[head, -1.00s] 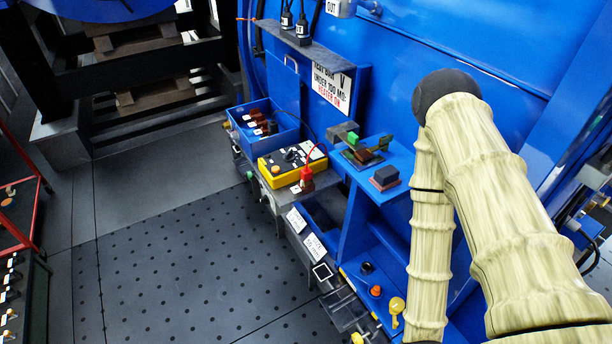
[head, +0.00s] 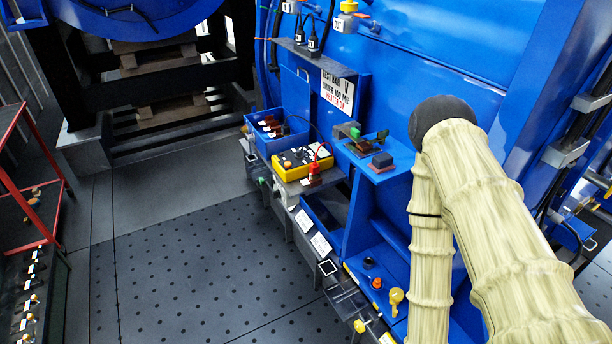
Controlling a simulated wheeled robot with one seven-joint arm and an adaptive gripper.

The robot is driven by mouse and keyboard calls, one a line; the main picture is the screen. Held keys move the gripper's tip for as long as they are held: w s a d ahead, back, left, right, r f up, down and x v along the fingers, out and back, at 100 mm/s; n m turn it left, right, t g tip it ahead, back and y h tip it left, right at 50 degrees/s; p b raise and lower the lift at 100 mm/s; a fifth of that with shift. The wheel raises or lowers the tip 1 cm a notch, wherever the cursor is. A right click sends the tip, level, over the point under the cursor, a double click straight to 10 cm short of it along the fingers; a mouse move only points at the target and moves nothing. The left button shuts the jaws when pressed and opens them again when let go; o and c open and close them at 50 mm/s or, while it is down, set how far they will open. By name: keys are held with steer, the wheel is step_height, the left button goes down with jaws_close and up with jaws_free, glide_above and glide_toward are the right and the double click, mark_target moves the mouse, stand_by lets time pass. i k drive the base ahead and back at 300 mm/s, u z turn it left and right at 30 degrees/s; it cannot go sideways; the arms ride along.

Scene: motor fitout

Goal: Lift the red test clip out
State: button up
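The red test clip (head: 314,171) stands upright at the front right corner of the yellow test meter (head: 290,167), with a red lead looping up from it toward the meter. What holds the clip at its base is too small to tell. My arm, in a pale ribbed sleeve, fills the right side of the head view. My gripper is not in view.
A blue bin (head: 277,133) with several dark parts stands behind the meter. A blue shelf (head: 391,178) to the right bears small blocks. White-labelled trays run along the front below. A red cart (head: 30,180) stands far left. The dotted floor (head: 200,265) is clear.

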mark_target(315, 168)
steer(key=u, duration=1.75)
steer(key=i, duration=2.85)
steer(key=z, duration=2.55)
